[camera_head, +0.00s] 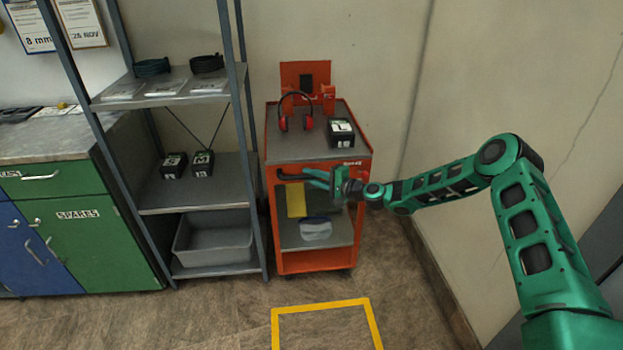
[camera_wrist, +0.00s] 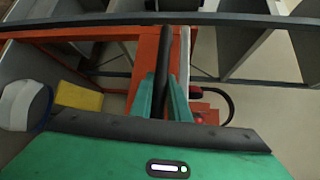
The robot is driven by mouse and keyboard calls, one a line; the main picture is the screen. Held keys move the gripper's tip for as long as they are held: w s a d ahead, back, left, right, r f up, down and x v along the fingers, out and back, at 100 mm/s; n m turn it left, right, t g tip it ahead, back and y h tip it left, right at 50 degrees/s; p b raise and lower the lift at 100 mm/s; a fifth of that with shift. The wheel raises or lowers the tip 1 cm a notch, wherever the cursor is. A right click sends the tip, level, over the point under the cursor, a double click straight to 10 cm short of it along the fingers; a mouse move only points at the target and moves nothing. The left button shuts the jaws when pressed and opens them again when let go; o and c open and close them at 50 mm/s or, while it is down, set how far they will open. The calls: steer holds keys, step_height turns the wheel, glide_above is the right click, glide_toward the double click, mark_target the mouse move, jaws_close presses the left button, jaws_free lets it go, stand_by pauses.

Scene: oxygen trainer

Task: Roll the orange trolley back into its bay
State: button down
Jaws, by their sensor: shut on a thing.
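The orange trolley (camera_head: 315,267) stands against the back wall, just right of the grey shelf rack, in the head view. Its frame also shows in the wrist view (camera_wrist: 148,48). A dark handle bar (camera_head: 292,177) runs across its front below the top tray. My gripper (camera_head: 318,178) is shut on this handle; in the wrist view the fingers (camera_wrist: 163,97) sit on either side of the dark bar. A yellow-taped bay outline (camera_head: 321,306) lies on the floor in front of the trolley, cut off by the picture's lower edge. The trolley stands behind the tape, outside the visible outline.
Red ear defenders (camera_head: 283,123) and a black box (camera_head: 341,131) are on the trolley top. The shelf rack (camera_head: 254,190) stands close on its left, with a grey bin (camera_head: 213,249) at the bottom. The wall is close at right. Floor in front is clear.

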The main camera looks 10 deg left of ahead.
steer(key=shift+w+d+f, duration=0.25)
steer(key=shift+w+d, duration=0.05)
steer(key=shift+d, duration=0.15)
steer(key=c, duration=1.7)
jaws_free()
steer(key=shift+c, duration=0.2)
steer(key=shift+o, duration=0.3)
steer(key=shift+s+a+r, duration=0.15)
steer(key=shift+s+a, duration=0.05)
steer(key=shift+a, duration=0.05)
steer(key=v, duration=1)
steer(key=shift+s+d, duration=0.15)
steer(key=shift+d, duration=0.2)
